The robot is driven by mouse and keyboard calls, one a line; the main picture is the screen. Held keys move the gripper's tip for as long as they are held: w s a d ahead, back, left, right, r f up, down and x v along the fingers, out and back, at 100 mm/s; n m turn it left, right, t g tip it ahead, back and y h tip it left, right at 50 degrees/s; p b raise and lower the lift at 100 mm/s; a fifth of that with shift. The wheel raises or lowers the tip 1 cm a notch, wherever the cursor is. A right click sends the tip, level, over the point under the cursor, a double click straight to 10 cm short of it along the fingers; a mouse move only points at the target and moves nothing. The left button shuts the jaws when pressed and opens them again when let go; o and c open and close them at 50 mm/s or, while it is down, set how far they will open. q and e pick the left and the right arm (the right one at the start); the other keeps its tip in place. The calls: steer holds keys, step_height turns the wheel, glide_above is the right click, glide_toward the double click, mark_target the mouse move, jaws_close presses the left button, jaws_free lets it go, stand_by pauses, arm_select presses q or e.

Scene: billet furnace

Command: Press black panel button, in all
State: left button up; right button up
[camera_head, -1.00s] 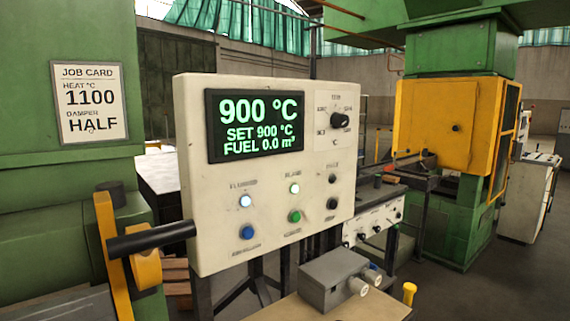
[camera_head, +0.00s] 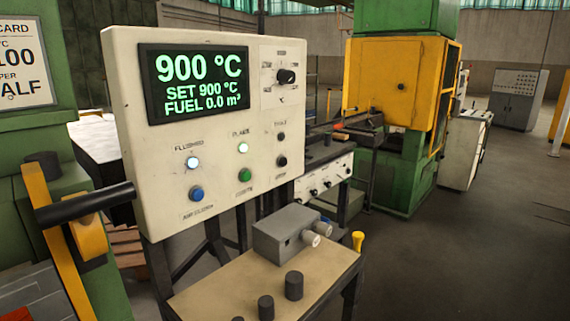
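The cream control panel (camera_head: 125,120) stands left of centre in the head view. Its screen (camera_head: 197,82) reads 900 °C, SET 900 °C, FUEL 0.0 m³. On its lower right are a small black round piece (camera_head: 281,137) and, below it, a slightly larger black button (camera_head: 282,161); their labels are too small to read surely. A green button (camera_head: 244,175) and a blue button (camera_head: 196,194) sit to the left, each under a lit white lamp. A black rotary knob (camera_head: 286,76) is at upper right. Neither of my grippers is in view.
A black-handled yellow lever (camera_head: 55,240) juts in front of the panel's left edge. Below the panel, a bench (camera_head: 220,290) holds a grey box (camera_head: 290,235) and several dark cylinders. A yellow-green machine (camera_head: 395,85) stands behind. Floor at right is open.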

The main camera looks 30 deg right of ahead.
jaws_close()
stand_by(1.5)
